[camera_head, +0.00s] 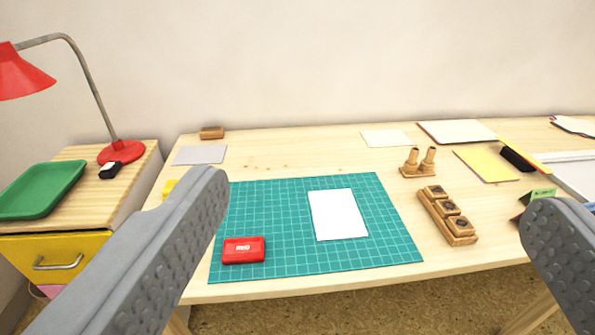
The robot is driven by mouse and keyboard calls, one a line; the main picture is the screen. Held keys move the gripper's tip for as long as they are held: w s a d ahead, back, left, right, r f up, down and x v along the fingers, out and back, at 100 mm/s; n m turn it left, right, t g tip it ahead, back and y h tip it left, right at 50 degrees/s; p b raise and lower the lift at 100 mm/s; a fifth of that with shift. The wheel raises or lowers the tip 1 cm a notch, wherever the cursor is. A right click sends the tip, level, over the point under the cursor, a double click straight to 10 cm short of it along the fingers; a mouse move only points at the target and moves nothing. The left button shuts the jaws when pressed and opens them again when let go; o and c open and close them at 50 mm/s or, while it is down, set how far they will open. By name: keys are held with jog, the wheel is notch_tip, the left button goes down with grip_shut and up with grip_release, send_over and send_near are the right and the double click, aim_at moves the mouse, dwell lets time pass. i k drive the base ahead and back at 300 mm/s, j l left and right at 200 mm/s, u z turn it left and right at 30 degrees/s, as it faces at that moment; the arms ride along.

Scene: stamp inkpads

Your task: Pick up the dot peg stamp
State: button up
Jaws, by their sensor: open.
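Two wooden peg stamps stand upright side by side on a small wooden base at the back right of the table: the left peg (411,161) and the right peg (428,158). I cannot tell which is the dot peg stamp, as their stamping ends are hidden. My gripper (376,200) is open and empty. Its two grey fingers are wide apart at the left and right of the picture, with both pegs in the gap between them, farther off near the back of the table.
A wooden rack (432,210) with three dark-topped square blocks stands in front of the pegs. A green cutting mat (285,205) holds white paper (338,214) and a red inkpad (243,250). A yellow pad (486,164) lies right. A red lamp (121,151) and green tray (42,190) stand left.

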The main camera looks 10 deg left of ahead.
aim_at(414, 155)
jog(key=i+l, duration=0.4)
jog(key=i+l+z, duration=0.1)
jog(key=i+l, duration=0.25)
jog(key=i, duration=0.25)
